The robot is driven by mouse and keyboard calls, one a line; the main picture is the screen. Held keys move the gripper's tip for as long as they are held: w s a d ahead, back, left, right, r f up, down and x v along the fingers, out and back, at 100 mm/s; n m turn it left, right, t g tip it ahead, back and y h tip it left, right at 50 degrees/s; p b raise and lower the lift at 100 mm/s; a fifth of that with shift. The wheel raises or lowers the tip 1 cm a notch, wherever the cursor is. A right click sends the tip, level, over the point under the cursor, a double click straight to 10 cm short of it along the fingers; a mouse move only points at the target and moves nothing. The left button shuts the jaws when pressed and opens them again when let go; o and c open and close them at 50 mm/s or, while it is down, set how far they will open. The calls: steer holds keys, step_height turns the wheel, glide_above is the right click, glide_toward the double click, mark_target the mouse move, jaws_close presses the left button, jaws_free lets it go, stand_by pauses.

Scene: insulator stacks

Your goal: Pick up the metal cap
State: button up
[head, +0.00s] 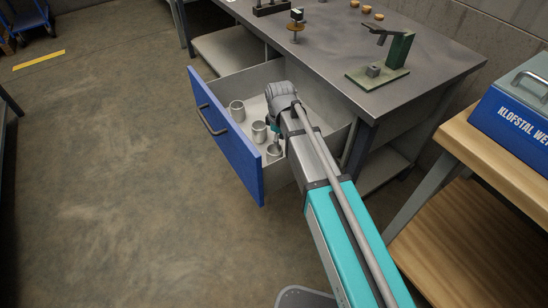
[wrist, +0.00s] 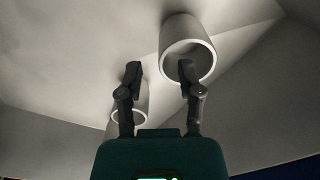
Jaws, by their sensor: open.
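Several grey metal caps, shaped like short open cups, stand in the open drawer (head: 287,82). In the head view one is at the back left (head: 237,111), one in the middle (head: 258,132) and one nearest the front corner (head: 273,152). My gripper (wrist: 160,72) reaches down into the drawer, open and empty. In the wrist view its right fingertip overlaps the open mouth of a larger-looking cap (wrist: 206,62). A second cap (wrist: 143,112) lies partly behind the left finger. I cannot tell whether a finger touches either cap. My arm hides part of the drawer.
The grey workbench (head: 335,45) stands above and behind, carrying a green press (head: 397,52). A wooden table with a blue case (head: 515,110) stands right.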

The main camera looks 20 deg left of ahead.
steer(key=shift+a+f+b, duration=0.2)
steer(key=shift+f+b, duration=2.35)
steer(key=shift+f, duration=0.1)
jaws_close()
